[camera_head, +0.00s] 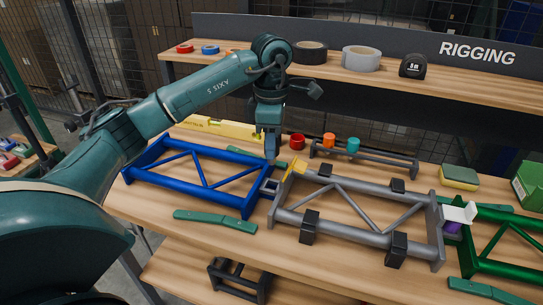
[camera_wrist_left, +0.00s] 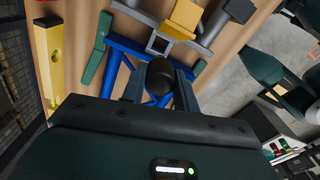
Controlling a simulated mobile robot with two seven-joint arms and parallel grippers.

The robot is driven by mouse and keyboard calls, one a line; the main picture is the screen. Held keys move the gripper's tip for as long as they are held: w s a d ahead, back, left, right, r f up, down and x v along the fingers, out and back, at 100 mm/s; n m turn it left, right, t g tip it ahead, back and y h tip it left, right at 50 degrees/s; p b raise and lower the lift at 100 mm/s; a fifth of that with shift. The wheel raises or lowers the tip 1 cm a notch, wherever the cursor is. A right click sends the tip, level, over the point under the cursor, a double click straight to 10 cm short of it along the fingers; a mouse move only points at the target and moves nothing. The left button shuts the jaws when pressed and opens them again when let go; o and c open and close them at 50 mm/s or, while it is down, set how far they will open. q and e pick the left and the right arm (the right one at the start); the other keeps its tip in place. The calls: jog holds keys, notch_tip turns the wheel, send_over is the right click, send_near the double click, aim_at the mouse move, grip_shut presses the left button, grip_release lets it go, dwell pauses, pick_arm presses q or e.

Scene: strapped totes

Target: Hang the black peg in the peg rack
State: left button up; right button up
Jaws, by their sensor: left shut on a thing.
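My left gripper (camera_head: 270,150) points down over the back of the bench, between the blue truss frame and the grey truss frame. In the left wrist view its fingers (camera_wrist_left: 160,88) are shut on a dark, rounded thing, which looks like the black peg (camera_wrist_left: 160,72). In the head view I cannot make out the peg. A low dark grey rail (camera_head: 370,157), perhaps the peg rack, stands behind the grey frame, to the right of my gripper. An orange piece (camera_head: 329,140) and a teal piece (camera_head: 353,145) show at it; I cannot tell whether they hang there. My right gripper is out of view.
The blue frame (camera_head: 205,180) and grey frame (camera_head: 345,205) fill the bench middle, with a green frame (camera_head: 505,250) at right. A red piece (camera_head: 297,142), yellow level (camera_head: 222,127), green strips (camera_head: 215,220) and sponge (camera_head: 459,177) lie around. A shelf (camera_head: 440,83) with tape rolls overhangs the back.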

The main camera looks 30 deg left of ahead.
pick_arm(q)
jog(key=shift+r+p, duration=1.85)
jog(key=shift+r, duration=0.8)
jog(key=shift+f, duration=0.1)
